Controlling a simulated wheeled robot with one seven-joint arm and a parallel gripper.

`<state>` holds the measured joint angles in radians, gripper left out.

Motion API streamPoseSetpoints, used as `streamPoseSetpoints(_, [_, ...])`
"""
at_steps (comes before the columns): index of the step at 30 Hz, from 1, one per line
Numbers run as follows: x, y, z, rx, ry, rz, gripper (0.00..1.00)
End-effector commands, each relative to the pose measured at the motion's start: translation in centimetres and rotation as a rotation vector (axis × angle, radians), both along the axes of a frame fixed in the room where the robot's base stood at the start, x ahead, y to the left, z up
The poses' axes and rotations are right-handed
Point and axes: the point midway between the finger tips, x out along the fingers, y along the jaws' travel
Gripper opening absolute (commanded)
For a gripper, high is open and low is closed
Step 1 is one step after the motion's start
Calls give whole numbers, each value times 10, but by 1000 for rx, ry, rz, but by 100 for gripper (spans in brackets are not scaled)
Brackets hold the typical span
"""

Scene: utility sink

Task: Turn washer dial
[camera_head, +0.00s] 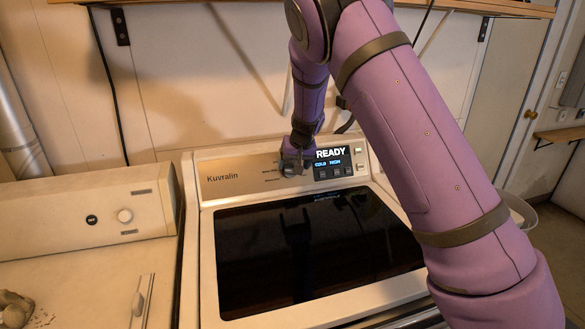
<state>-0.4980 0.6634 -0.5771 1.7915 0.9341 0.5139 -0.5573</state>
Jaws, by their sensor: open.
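The washer (207,270) is a pale top-loader with a dark glass lid (300,255). Its sloped control panel (232,178) carries the name "Kuvralin" at the left and a lit display (330,158) reading "READY", with "COLD" and "HIGH" below. My gripper (294,168) is at the middle of this panel, just left of the display. Its fingers are open around or in front of the spot where the dial appears to be. The dial is mostly hidden by the gripper, and I cannot tell whether the fingers touch it.
A second pale machine (80,215) with a small knob (125,216) stands to the left. A wooden shelf (500,8) runs along the wall above. My purple arm covers much of the right side. The space above the lid is clear.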

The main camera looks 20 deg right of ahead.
Motion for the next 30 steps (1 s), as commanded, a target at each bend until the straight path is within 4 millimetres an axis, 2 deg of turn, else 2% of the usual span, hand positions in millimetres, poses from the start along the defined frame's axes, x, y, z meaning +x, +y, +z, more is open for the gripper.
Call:
streamPoseSetpoints(6, [8, 2, -19, 0, 0, 0, 78])
streamPoseSetpoints(17, [10, 3, -22, 0, -1, 1, 78])
streamPoseSetpoints(24, [10, 3, -22, 0, 0, 1, 28])
streamPoseSetpoints(30, [10, 2, -22, 7, -1, -4, 28])
